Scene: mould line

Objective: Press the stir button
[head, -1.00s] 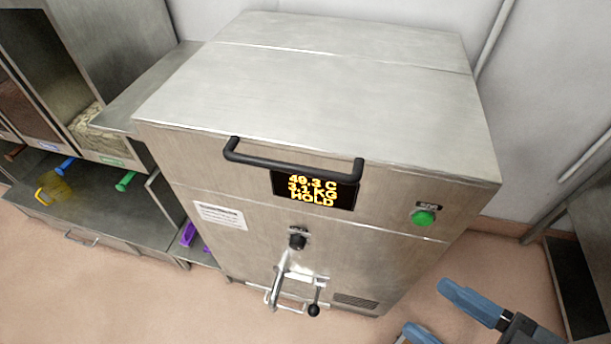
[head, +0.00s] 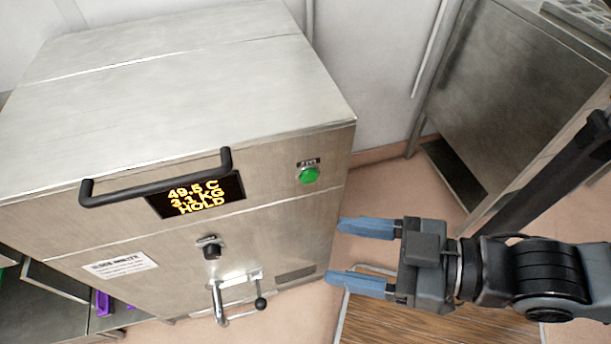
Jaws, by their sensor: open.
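A round green button (head: 309,175) sits on the upper right of the steel machine's front, under a small dark label too small to read surely. The machine (head: 270,215) has a black lid handle (head: 155,180) and a display (head: 200,195) reading 49.5 C, 3.1 KG, HOLD. My gripper (head: 358,257) is open and empty, its two blue fingers pointing left toward the machine's front right edge. It is below and to the right of the button, apart from it in the picture.
A black knob (head: 211,250) and a metal tap lever (head: 240,292) stick out low on the machine's front. A steel cabinet (head: 520,90) stands at the right. Purple items (head: 103,303) show at the lower left. Floor is bare between machine and cabinet.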

